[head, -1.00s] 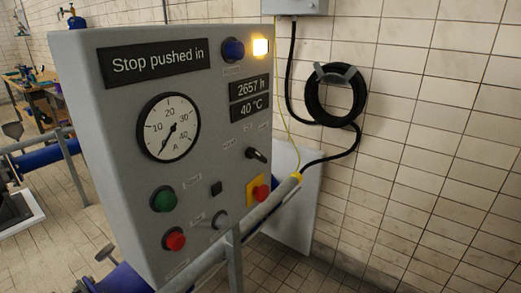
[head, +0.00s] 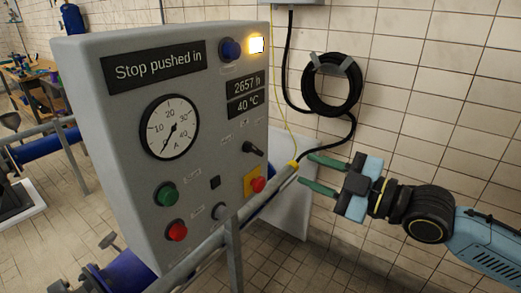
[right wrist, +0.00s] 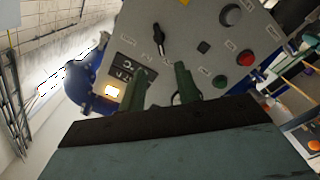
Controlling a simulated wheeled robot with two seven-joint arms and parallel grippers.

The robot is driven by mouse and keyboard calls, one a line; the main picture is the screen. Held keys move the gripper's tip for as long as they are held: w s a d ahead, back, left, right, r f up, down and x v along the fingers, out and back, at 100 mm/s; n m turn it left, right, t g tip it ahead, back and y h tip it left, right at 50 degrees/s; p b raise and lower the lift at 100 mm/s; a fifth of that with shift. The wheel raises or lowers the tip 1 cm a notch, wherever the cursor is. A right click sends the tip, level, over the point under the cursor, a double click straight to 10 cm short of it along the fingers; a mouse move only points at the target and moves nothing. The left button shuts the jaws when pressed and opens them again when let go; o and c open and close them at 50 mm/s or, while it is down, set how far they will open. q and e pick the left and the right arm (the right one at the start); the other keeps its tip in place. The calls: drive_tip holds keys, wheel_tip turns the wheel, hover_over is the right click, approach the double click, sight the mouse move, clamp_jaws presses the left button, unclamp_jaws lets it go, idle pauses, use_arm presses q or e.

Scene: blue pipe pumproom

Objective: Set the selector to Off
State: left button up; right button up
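The grey control panel (head: 215,120) fills the middle of the head view. Its black selector (head: 252,149) sits on the right side, below the 40 °C display, with small labels around it too blurred to read. The selector also shows in the right wrist view (right wrist: 160,38), uncovered. My right gripper (head: 306,169) is right of the panel, its two green fingers apart and nothing between them. It is apart from the selector. In the right wrist view its fingers (right wrist: 158,78) point toward the panel. My left gripper is not in view.
A red stop button on a yellow plate (head: 247,180) is just below the selector. A grey rail (head: 232,223) runs in front of the panel's lower edge. A coiled black hose (head: 312,90) hangs on the wall. The sign (head: 155,66) reads "Stop pushed in".

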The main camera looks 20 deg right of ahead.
sight(257, 151)
drive_tip(key=p+x, duration=0.2)
drive_tip(key=x, duration=1.1)
drive_tip(key=shift+f, duration=0.1)
drive_tip(key=shift+p, duration=0.3)
clamp_jaws()
